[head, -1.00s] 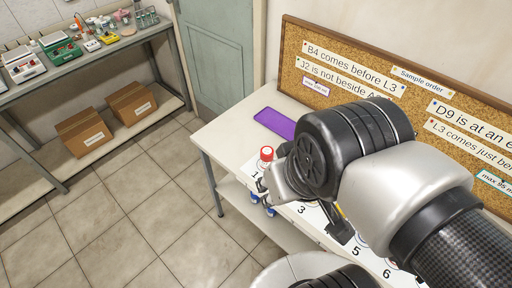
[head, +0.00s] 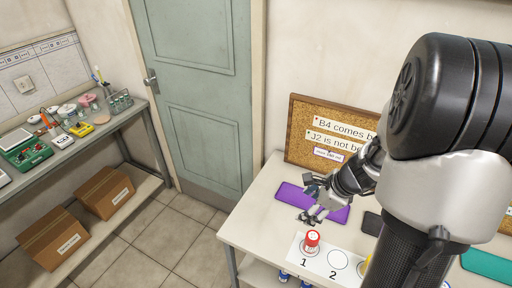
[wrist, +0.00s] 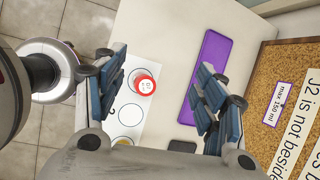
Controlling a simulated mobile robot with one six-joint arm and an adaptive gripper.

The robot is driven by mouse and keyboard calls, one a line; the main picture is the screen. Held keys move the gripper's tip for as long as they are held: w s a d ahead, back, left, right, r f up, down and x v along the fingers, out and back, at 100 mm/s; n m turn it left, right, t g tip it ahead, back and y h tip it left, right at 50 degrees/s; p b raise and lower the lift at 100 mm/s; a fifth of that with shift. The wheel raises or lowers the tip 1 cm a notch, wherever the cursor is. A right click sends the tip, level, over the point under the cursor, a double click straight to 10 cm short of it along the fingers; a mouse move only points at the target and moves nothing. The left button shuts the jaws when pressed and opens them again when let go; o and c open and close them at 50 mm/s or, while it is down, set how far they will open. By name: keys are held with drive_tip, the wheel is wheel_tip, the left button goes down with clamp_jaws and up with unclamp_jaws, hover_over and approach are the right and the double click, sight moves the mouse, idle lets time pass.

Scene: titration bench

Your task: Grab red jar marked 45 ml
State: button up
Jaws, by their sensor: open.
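A jar with a red lid (head: 312,240) stands upright on the spot numbered 1 of a white numbered strip (head: 297,257) on the white table. Its volume mark cannot be read. In the wrist view the red jar (wrist: 144,82) shows from above, between my gripper's spread fingers and nearer the left one. My gripper (head: 314,205) is open and empty, above the table and behind the jar in the head view. In the wrist view my gripper (wrist: 162,92) does not touch the jar.
A purple mat (head: 290,196) lies flat behind the jar. A cork board (head: 303,122) with paper notes stands at the back of the table. Spot 2 (head: 337,259) is empty. A dark flat object (head: 372,224) and a teal mat (head: 487,264) lie further right.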

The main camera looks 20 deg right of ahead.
sight(316, 236)
drive_tip(key=s+d+f+m, duration=0.6)
drive_tip(key=d+f, duration=0.1)
drive_tip(key=f, duration=0.1)
drive_tip(key=shift+g+h, duration=0.3)
drive_tip(key=shift+h, duration=0.1)
drive_tip(key=b+x, duration=0.1)
drive_tip(key=x, duration=0.2)
drive_tip(key=b+x, duration=0.2)
drive_tip(key=x, duration=0.2)
drive_tip(key=b+x, duration=0.2)
drive_tip(key=x, duration=0.2)
drive_tip(key=shift+w+a, duration=0.4)
drive_tip(key=b+x, duration=0.1)
drive_tip(key=x, duration=0.1)
drive_tip(key=b+x, duration=0.2)
drive_tip(key=x, duration=0.1)
drive_tip(key=shift+w+a+f, duration=0.1)
drive_tip(key=shift+w+a, duration=0.25)
drive_tip(key=shift+a, duration=0.05)
drive_tip(key=c, duration=1.2)
drive_tip(key=shift+o, duration=0.2)
